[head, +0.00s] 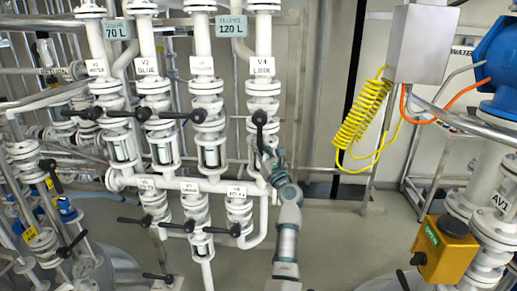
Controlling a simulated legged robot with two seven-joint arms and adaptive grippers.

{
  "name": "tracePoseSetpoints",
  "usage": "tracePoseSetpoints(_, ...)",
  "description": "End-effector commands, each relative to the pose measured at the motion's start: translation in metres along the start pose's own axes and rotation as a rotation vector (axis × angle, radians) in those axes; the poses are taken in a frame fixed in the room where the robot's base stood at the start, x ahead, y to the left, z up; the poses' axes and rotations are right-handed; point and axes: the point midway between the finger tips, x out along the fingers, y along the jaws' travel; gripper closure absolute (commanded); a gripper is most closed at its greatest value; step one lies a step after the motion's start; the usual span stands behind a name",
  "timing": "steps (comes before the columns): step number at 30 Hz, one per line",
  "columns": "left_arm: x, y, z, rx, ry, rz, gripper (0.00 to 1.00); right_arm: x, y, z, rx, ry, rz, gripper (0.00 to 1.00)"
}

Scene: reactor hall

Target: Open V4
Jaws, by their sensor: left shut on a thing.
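The V4 valve (263,90) is the rightmost white valve of the upper row, with a label (262,66) reading V4 above it. Its black lever (260,119) points down along the pipe, with its hub at the top. My left gripper (267,158) is at the lower end of this lever and is shut on it. The fingers are small and dark here, so the exact grip is hard to see. My left arm reaches up to it from below. My right gripper is out of view.
Neighbouring valves V2 (154,100) and V3 (207,100) have black levers lying sideways. A lower row of labelled valves (196,205) has sideways levers too. A yellow coiled hose (361,115) hangs to the right. A yellow box (444,248) stands at lower right.

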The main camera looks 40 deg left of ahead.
Motion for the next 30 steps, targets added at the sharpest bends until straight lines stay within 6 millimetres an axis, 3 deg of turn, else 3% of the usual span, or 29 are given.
tracePoseSetpoints(4,0.000,-0.003,0.006,-0.004,-0.009,-0.010,1.00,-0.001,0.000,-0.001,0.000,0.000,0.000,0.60)
tracePoseSetpoints(5,0.000,-0.002,0.006,-0.004,-0.008,-0.010,0.73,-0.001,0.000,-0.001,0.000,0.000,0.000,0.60)
tracePoseSetpoints(7,0.000,-0.002,0.005,-0.003,-0.008,-0.008,0.55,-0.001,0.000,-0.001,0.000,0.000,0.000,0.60)
tracePoseSetpoints(8,0.001,-0.002,0.005,-0.003,-0.007,-0.007,0.52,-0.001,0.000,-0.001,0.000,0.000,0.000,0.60)
tracePoseSetpoints(16,0.000,0.002,0.003,-0.002,-0.004,-0.002,0.52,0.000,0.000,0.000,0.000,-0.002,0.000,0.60)
tracePoseSetpoints(20,-0.009,0.000,0.002,-0.002,-0.003,-0.004,0.52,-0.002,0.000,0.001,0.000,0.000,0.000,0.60)
tracePoseSetpoints(30,-0.080,-0.002,0.000,-0.002,-0.003,-0.006,0.52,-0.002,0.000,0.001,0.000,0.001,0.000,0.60)
